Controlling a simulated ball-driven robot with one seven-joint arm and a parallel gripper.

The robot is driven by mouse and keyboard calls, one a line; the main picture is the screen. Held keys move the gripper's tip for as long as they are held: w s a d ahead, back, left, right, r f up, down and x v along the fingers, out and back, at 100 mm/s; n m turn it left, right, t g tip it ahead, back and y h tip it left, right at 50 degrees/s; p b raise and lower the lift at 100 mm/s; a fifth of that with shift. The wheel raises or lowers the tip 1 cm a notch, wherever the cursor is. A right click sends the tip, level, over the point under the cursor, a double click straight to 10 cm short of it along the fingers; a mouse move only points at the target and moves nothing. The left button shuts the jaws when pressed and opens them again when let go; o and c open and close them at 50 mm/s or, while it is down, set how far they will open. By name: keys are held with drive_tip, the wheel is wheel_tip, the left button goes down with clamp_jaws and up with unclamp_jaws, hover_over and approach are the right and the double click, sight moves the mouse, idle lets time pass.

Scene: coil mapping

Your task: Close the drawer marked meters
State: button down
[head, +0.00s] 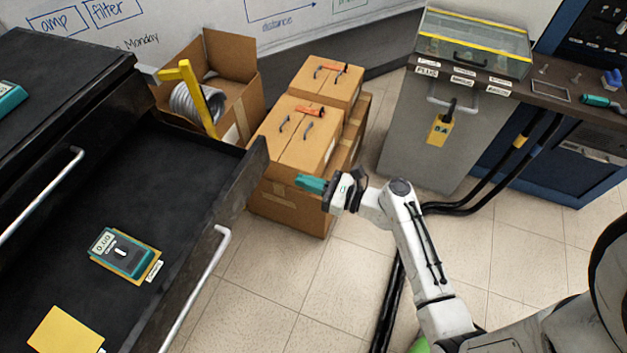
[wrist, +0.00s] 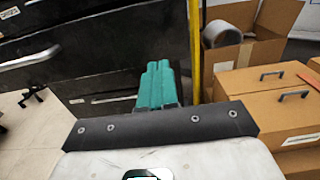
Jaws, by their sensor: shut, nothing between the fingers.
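A black drawer (head: 178,183) stands pulled out of the dark cabinet at the left of the head view. Its front panel carries a long pale bar handle (head: 197,285). A teal meter (head: 121,253) lies inside on a yellow shape, with a bare yellow shape (head: 64,331) near it. I cannot read a meters label on the drawer's front. My gripper (head: 311,184) is to the right of the drawer front, apart from it, near the boxes. Its teal fingers (wrist: 156,88) are together and empty in the wrist view, with dark drawer fronts behind them.
Stacked cardboard boxes (head: 297,137) stand just beyond my gripper. An open box with a grey coil (head: 197,103) and a yellow post (head: 199,98) are by the drawer's far end. A grey cabinet (head: 425,135) stands at the back right. Tiled floor is clear in front of the drawer.

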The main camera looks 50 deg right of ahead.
sight(259, 167)
drive_tip(key=x, duration=1)
